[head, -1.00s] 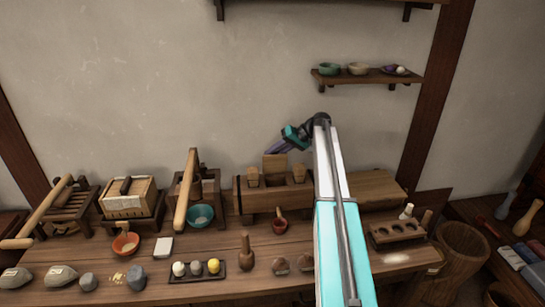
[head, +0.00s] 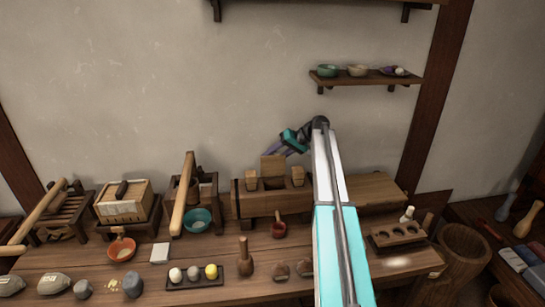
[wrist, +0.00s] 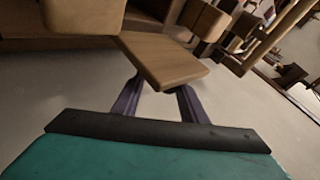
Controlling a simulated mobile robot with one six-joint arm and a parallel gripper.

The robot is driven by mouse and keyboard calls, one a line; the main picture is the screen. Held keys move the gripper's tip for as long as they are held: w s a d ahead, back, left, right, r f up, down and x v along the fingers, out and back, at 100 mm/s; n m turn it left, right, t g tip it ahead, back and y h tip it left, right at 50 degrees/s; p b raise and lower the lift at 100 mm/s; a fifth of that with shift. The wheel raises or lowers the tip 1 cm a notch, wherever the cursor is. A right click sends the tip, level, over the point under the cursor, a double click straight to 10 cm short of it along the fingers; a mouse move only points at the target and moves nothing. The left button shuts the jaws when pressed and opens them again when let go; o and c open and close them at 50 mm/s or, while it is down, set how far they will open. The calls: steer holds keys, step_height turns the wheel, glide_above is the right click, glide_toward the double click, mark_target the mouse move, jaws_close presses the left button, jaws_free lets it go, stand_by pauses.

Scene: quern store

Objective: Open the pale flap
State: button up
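The pale flap (head: 273,166) is a flat wooden board standing up from the top of the long wooden box (head: 261,205), between two wooden blocks. It fills the upper middle of the wrist view (wrist: 165,60), with its free end towards me. My gripper (head: 279,151) is at the upper edge of the flap in the head view. In the wrist view its two purple fingers (wrist: 160,92) are spread apart, with their tips close to the flap's free end. I cannot tell whether they touch it. Nothing is held between them.
Wooden blocks (head: 251,180) and (head: 298,176) flank the flap. A teal bowl (head: 197,221) and a lever device (head: 184,195) stand to the left, a red cup (head: 278,230) in front. A wall shelf (head: 365,79) hangs to the upper right. The wall behind the flap is bare.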

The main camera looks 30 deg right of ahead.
steer(key=shift+a+r, duration=0.1)
steer(key=shift+r, duration=0.1)
steer(key=shift+s, duration=0.1)
steer(key=b+v, duration=0.3)
steer(key=v, duration=1)
steer(key=shift+s+d+r, duration=0.2)
